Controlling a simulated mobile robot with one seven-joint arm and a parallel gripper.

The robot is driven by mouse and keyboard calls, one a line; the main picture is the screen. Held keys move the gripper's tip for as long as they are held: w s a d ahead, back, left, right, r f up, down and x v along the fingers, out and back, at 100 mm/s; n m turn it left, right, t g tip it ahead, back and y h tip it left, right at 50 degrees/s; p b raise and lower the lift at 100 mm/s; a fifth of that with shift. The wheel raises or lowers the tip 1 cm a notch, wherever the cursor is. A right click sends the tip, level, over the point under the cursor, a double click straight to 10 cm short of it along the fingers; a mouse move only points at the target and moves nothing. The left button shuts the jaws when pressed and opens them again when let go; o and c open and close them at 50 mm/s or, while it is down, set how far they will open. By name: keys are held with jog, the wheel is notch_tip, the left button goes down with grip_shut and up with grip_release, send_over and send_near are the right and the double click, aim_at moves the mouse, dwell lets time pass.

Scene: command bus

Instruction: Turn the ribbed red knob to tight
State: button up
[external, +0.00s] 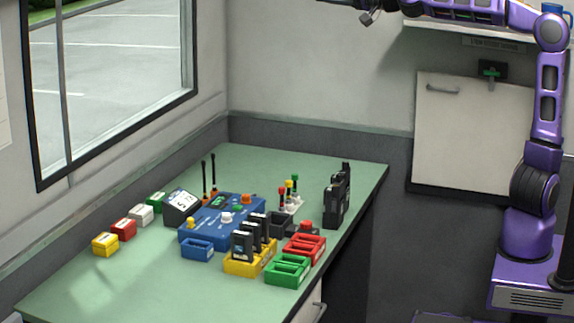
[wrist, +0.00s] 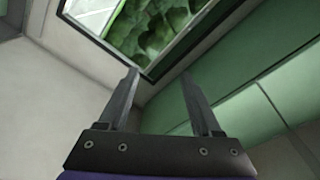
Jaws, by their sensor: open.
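A small red knob-like part (external: 306,225) shows at the right of the table group, just behind the red tray; it is too small to tell whether it is ribbed or how it is turned. A blue control box (external: 212,232) in the middle of the table carries orange, white and green knobs. My gripper (wrist: 160,76) is open and empty in the wrist view, its two fingers apart, facing a window and wall. In the external view my arm reaches left along the top edge, high above and away from the table. No knob shows in the wrist view.
The green table (external: 110,285) is clear at its front left. Red (external: 322,248), green (external: 288,283) and yellow (external: 238,267) trays line its right side. Black radios (external: 334,207) stand at the back right, antennas (external: 204,180) behind the blue box. Small coloured boxes (external: 123,229) stand left.

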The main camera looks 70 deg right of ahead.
notch_tip(320, 180, up, 12)
jog(key=w+d+m+t+h+p, duration=0.1)
jog(key=m+t+h+p, duration=0.1)
jog(key=m+h, duration=0.15)
jog(key=w+a+f+n+g+y, duration=0.15)
jog(key=a+f+n+y, duration=0.35)
jog(key=a+n, duration=0.65)
jog(key=w+a+f+n+g, duration=0.2)
jog(key=a+f+n, duration=0.1)
jog(key=f+n, duration=0.4)
jog(key=w+a+f+n+g, duration=0.1)
jog(key=a+f+n+g, duration=0.3)
jog(key=f, duration=0.6)
jog(key=n+g+h+b, duration=0.25)
jog(key=n+g, duration=0.75)
jog(key=n, duration=1)
send_near(306, 222)
jog(key=shift+t+h, duration=0.25)
jog(key=shift+h, duration=0.05)
jog(key=x, duration=0.2)
jog(key=b+x, duration=0.1)
jog(key=x, duration=0.5)
jog(key=shift+s+a+f, duration=0.15)
jog(key=shift+s+a, duration=0.1)
jog(key=shift+s, duration=0.05)
jog(key=shift+c, duration=0.3)
